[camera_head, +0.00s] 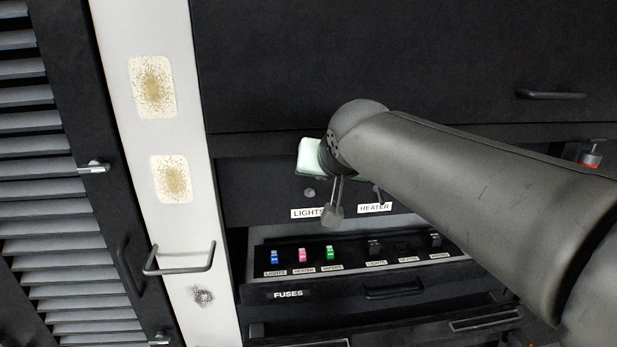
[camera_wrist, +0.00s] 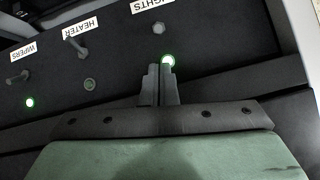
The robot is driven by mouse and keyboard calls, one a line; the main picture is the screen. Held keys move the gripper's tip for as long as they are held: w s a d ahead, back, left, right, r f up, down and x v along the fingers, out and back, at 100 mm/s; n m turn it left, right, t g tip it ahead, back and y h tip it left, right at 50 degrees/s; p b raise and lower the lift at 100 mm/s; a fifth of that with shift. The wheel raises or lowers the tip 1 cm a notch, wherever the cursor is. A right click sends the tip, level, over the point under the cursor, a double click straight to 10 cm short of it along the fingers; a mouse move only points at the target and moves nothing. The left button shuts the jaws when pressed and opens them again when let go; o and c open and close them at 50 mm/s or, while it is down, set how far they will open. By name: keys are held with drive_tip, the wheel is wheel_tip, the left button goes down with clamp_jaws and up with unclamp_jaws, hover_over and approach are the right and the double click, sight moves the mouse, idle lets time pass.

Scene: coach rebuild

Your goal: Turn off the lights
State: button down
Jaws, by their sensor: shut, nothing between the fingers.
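The LIGHTS label (camera_head: 307,213) is on the dark panel in the head view, partly covered by my gripper (camera_head: 333,215). In the wrist view, the lights switch (camera_wrist: 158,29) sits by its label (camera_wrist: 150,4). It shows as a small knob; its lever direction cannot be told. A green lamp (camera_wrist: 168,60) glows next to the switch, right at the tips of my gripper (camera_wrist: 161,68). My gripper is shut and empty, in front of the panel. Whether it touches the panel cannot be told.
The heater switch (camera_wrist: 75,43) has an unlit lamp (camera_wrist: 90,84); the wipers switch (camera_wrist: 17,77) has a lit green lamp (camera_wrist: 29,102). Below, an open FUSES drawer (camera_head: 288,295) holds blue, pink and green fuses. A white post (camera_head: 160,130) with a handle stands left.

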sight(311, 193)
drive_tip(key=p+x, duration=0.2)
drive_tip(key=x, duration=0.8)
drive_tip(key=shift+f+b, duration=0.2)
drive_tip(key=shift+b, duration=0.15)
drive_tip(key=shift+s+d+f+b, duration=0.1)
drive_tip(key=shift+d+f+b, duration=0.1)
drive_tip(key=shift+b, duration=0.35)
drive_tip(key=shift+a+b, duration=0.1)
drive_tip(key=shift+b, duration=0.35)
drive_tip(key=shift+s+r, duration=0.1)
drive_tip(key=shift+t+b, duration=0.3)
drive_tip(key=shift+b, duration=0.25)
